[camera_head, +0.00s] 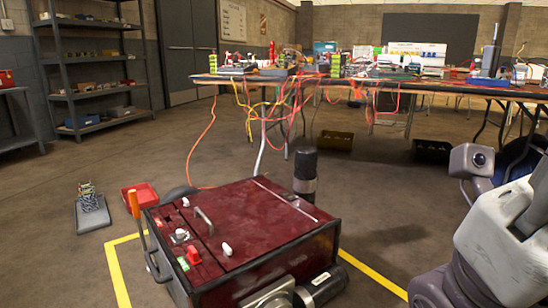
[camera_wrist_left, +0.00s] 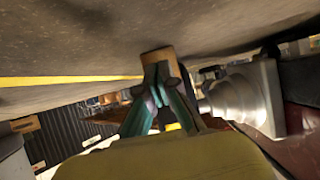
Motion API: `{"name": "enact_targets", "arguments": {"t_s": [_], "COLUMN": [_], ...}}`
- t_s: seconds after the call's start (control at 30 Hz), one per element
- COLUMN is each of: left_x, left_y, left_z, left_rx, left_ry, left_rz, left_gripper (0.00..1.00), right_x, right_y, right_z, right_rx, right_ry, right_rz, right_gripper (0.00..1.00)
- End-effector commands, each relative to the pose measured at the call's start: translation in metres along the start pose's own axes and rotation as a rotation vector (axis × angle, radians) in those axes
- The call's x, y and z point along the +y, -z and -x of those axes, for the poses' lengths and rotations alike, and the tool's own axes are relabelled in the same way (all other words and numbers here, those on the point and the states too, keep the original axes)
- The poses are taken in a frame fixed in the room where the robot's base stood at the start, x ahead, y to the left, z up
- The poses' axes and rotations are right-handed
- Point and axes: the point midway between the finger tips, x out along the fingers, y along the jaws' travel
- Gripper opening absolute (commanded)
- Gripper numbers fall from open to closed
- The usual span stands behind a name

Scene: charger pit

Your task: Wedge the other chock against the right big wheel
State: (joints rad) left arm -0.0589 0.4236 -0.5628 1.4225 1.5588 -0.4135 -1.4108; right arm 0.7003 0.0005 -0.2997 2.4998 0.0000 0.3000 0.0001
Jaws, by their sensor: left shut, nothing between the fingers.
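In the left wrist view, my left gripper (camera_wrist_left: 157,90) is shut and empty, its teal fingers close together. A brown block (camera_wrist_left: 157,60), which looks like the chock, shows right at the fingertips near the floor; whether they touch I cannot tell. In the head view, the dark red machine (camera_head: 250,225) stands on the floor. A dark rounded shape (camera_head: 180,192) at its far left corner may be a wheel. I cannot make out the right big wheel for certain. My left gripper is not visible in the head view. My right arm shows at the right, its gripper out of view.
Yellow floor lines (camera_head: 118,275) run around the machine. A black upright cylinder (camera_head: 304,165) rises at its far side. A red tray (camera_head: 142,197) and a grey plate with coils (camera_head: 91,214) lie at left.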

Motion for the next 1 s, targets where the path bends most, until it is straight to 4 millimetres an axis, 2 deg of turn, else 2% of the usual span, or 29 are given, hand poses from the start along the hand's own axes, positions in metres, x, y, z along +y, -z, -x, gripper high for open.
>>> {"name": "enact_targets", "arguments": {"t_s": [1.0], "left_x": [0.0], "left_y": [0.008], "left_z": [-0.013], "left_rx": [0.0], "left_ry": [-0.001], "left_rz": [-0.001], "left_gripper": [0.0], "right_x": [0.0], "right_y": [0.0], "right_z": [0.001], "right_rx": [0.0], "right_ry": [0.0], "right_rz": [-0.001], "right_gripper": [0.4]}}
